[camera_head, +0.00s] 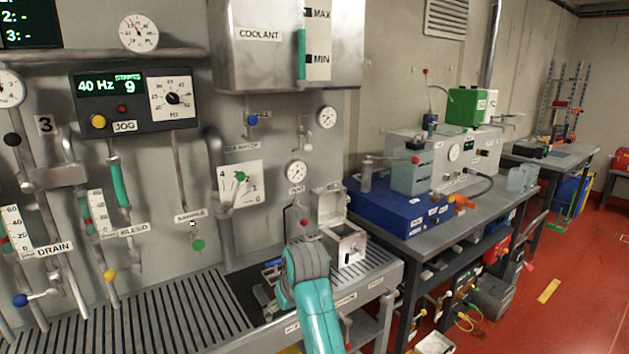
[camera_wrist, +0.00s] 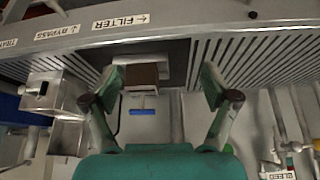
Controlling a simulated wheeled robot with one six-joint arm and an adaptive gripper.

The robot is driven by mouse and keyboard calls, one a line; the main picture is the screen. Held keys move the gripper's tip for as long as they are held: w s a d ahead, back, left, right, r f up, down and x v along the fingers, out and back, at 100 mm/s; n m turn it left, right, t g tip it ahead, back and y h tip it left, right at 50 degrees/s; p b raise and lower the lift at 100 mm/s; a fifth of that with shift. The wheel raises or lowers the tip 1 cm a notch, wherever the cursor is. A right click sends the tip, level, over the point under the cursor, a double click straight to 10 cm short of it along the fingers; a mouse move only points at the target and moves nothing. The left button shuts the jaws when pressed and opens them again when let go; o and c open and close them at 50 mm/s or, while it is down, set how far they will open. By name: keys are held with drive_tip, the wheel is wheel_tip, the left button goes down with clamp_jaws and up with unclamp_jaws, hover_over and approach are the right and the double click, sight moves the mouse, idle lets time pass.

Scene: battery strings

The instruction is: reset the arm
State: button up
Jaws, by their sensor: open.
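My teal arm (camera_head: 312,300) rises from the bottom of the head view, in front of the slatted drain bench (camera_head: 190,318). Its wrist bends over the bench near the filter housing. My gripper (camera_wrist: 163,82) shows in the wrist view with its two fingers spread apart and nothing clasped. A brown block (camera_wrist: 141,76) with a pale surround shows beyond and between the fingers, with a blue strip (camera_wrist: 143,112) near it. I cannot tell its exact distance. In the head view the fingers are mostly hidden behind the arm.
An open metal box (camera_head: 347,246) stands on the bench right of my wrist; boxes also show at left in the wrist view (camera_wrist: 70,136). A blue case (camera_head: 395,212) lies on the table farther right. Gauges, valves and the jog panel (camera_head: 135,101) line the wall.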

drive_tip(key=s+d+f+m+t, duration=0.1)
drive_tip(key=s+d+f, duration=0.1)
drive_tip(key=f, duration=0.4)
drive_tip(key=s+d+f, duration=0.2)
drive_tip(key=d+f, duration=0.1)
drive_tip(key=f, duration=0.4)
drive_tip(key=s+d+f+m+t, duration=0.1)
drive_tip(key=s+d+f, duration=0.35)
drive_tip(key=s, duration=0.25)
drive_tip(key=s+d+f+t, duration=0.2)
drive_tip(key=s+d+f, duration=0.2)
drive_tip(key=s+f, duration=0.25)
drive_tip(key=s+d+f+m+t, duration=0.1)
drive_tip(key=s+d+f, duration=0.3)
drive_tip(key=s, duration=0.4)
drive_tip(key=s+d+r+m+t+h, duration=0.1)
drive_tip(key=s+d, duration=0.2)
drive_tip(key=s, duration=0.8)
drive_tip(key=s+d+r+m+t, duration=0.1)
drive_tip(key=s+d+r+t, duration=0.1)
drive_tip(key=s+r, duration=0.6)
drive_tip(key=s+d+r+t+h, duration=0.1)
drive_tip(key=s+d+r+t, duration=0.1)
drive_tip(key=s+r, duration=0.7)
drive_tip(key=s, duration=0.4)
drive_tip(key=shift+s+d+r+m+h, duration=0.25)
drive_tip(key=shift+s+r+m+h, duration=0.05)
drive_tip(key=shift+s+m, duration=0.1)
